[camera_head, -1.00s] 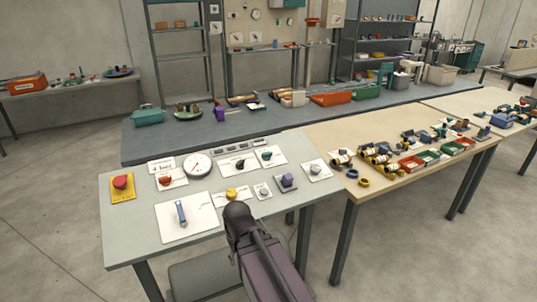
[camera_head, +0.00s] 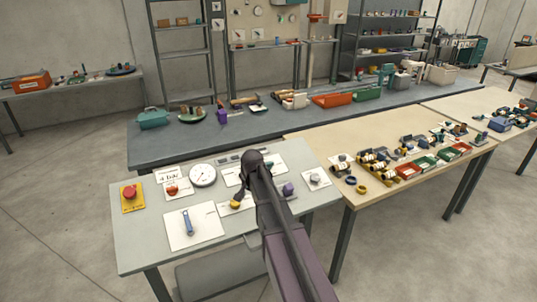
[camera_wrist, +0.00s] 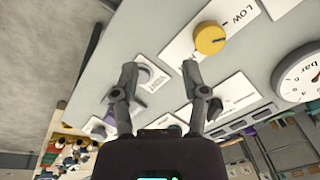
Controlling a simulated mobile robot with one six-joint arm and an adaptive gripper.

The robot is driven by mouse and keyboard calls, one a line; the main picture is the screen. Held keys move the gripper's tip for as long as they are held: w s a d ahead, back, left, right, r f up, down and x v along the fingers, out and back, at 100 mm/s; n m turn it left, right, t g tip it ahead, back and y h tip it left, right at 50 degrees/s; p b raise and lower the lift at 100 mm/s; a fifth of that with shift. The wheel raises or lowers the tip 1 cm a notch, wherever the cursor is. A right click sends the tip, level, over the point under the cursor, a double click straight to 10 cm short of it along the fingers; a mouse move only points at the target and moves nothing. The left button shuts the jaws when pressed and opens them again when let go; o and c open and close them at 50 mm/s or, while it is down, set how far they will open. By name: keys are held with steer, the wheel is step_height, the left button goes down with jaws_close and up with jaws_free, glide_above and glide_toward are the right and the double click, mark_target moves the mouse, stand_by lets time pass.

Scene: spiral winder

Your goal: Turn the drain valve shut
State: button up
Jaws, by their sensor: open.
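A blue lever handle (camera_head: 188,222) lies on a white plate at the panel table's near left, pointing roughly toward and away from me. I cannot read a drain valve label on any control. My gripper (camera_head: 240,190) is over the middle of the panel, close to the yellow knob (camera_head: 235,204), right of the blue lever. In the wrist view my gripper (camera_wrist: 160,72) is open and empty, its two fingers apart over the panel. The yellow knob (camera_wrist: 209,39) marked LOW is beyond the right finger. A small white plate (camera_wrist: 157,76) shows between the fingers.
A red button (camera_head: 130,192) on yellow, a red knob (camera_head: 172,190) and a gauge (camera_head: 203,174) are at the panel's left and back. A purple knob (camera_head: 288,188) and a pale knob (camera_head: 315,179) are right of my arm. Parts and trays cover the wooden table.

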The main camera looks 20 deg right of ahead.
mark_target(267, 163)
steer(key=w+d+r+m+t+p, duration=0.1)
steer(key=w+d+r+m+p, duration=0.3)
steer(key=w+d, duration=0.4)
steer(key=w+d+r+m+p, duration=0.4)
steer(key=w+d+r, duration=0.2)
steer(key=w+d, duration=0.2)
steer(key=shift+w+r+m+t, duration=0.2)
steer(key=shift+w+m+t, duration=0.1)
steer(key=shift+t, duration=0.1)
steer(key=shift+d+f, duration=0.1)
steer(key=shift+f, duration=0.1)
steer(key=b+x, duration=1.3)
steer(key=shift+w+d+f, duration=0.1)
steer(key=shift+d+f, duration=0.05)
steer(key=shift+f, duration=0.05)
